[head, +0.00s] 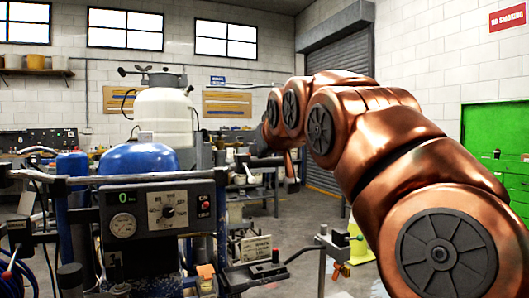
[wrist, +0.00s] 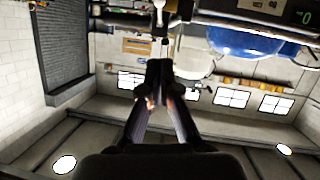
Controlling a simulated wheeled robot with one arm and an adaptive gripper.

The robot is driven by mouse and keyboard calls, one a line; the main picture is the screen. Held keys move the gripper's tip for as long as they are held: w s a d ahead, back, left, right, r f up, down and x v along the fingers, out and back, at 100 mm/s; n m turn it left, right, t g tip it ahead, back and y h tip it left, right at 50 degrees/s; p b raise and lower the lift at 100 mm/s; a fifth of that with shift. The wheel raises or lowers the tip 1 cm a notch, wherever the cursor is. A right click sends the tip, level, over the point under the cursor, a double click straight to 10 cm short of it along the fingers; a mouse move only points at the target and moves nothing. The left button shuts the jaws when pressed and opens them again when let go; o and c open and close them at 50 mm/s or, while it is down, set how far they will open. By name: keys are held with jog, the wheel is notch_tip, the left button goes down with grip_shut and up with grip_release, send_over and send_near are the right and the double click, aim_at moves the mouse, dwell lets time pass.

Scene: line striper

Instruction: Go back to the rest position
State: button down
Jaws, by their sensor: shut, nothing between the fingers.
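My copper-coloured arm reaches from the right side of the head view toward the middle. Its far end hangs beside the line striper, and my gripper is small and partly hidden there. In the wrist view my gripper (wrist: 160,66) has its two dark fingers together at the tips, with nothing between them. The line striper (head: 150,215) stands at the left of the head view, with a gauge panel, a blue dome (head: 138,159) and a white tank (head: 163,115). The wrist view shows the room upside down, with the blue dome at the upper right.
A lever on a bracket (head: 268,270) juts out at the striper's front right. A workbench (head: 40,140) stands at the back left. A grey roller shutter (head: 340,110) and a green cabinet (head: 495,150) are on the right. Some bare floor (head: 320,215) shows right of the striper.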

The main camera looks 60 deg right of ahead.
dwell(0.3)
jog(key=w+a+f+n+g+y, duration=0.1)
jog(key=w+a+f+y, duration=0.1)
jog(key=w+a+f, duration=0.3)
jog(key=w+a+f+n+g+y, duration=0.1)
jog(key=w+a+f+n+y, duration=0.15)
jog(key=a+f, duration=0.4)
jog(key=a+f+n+g+y, duration=0.1)
jog(key=a+f+g, duration=0.1)
jog(key=a+f, duration=0.55)
jog(key=a+f+g+y, duration=0.15)
jog(key=a+f, duration=0.25)
jog(key=f, duration=0.6)
jog(key=s+a+f+n+g+y, duration=0.1)
jog(key=s+a+f+g, duration=0.3)
jog(key=s+a+f, duration=0.45)
jog(key=s+a+f+n+g+y, duration=0.1)
jog(key=s+a+f+g, duration=0.35)
jog(key=s+f, duration=0.65)
notch_tip(320, 180, up, 25)
jog(key=t+p, duration=0.1)
jog(key=p, duration=2.3)
jog(key=shift+s, duration=0.45)
jog(key=shift+f+m, duration=0.15)
jog(key=shift+m, duration=0.1)
